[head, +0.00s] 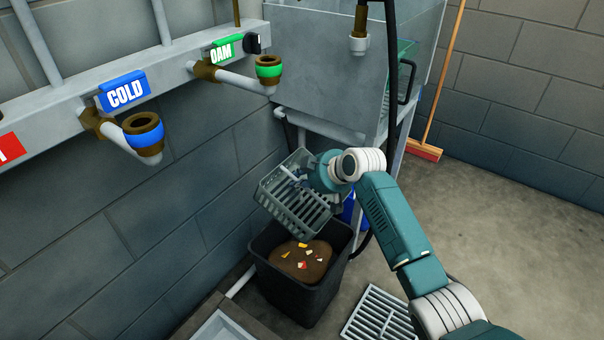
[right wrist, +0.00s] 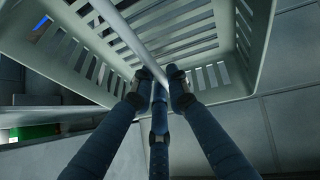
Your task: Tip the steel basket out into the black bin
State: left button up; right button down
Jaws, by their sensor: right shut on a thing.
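The steel basket (head: 298,210) is a slotted grey box, held tilted above the black bin, with its lower side towards the bin. My right gripper (right wrist: 160,92) is shut on the basket's thin bar. In the right wrist view the basket (right wrist: 85,62) fills the top, and I see no food on the slats that show. The black bin (head: 297,294) stands upright on the floor below. A brown heap (head: 303,266) with small yellow, red and pale bits shows inside it. My left gripper is out of view.
A steel sink unit (head: 325,50) stands behind the basket. A grey wall with pipes and hose outlets (head: 143,132) is at the left. A floor grate (head: 380,314) lies right of the bin. A broom (head: 424,150) leans behind. Floor at the right is clear.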

pick_arm(q)
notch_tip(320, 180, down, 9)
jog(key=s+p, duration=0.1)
jog(key=p, duration=0.1)
pick_arm(e)
jog(key=shift+w+a+r+g+h, duration=0.2)
jog(key=shift+w+a+g+h, duration=0.2)
jog(key=shift+g+h, duration=0.3)
jog(key=shift+w+a+f+h, duration=0.1)
jog(key=shift+a+h, duration=0.1)
jog(key=shift+h, duration=0.1)
jog(key=shift+g+h, duration=0.3)
jog(key=shift+h, duration=0.1)
jog(key=shift+w+a+f+n+g+h+b, duration=0.2)
jog(key=shift+f+n+g+h+b, duration=0.1)
jog(key=shift+b, duration=0.8)
jog(key=shift+s+r, duration=0.1)
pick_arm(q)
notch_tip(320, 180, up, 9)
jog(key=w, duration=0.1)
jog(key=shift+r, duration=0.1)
pick_arm(e)
jog(key=shift+r, duration=0.1)
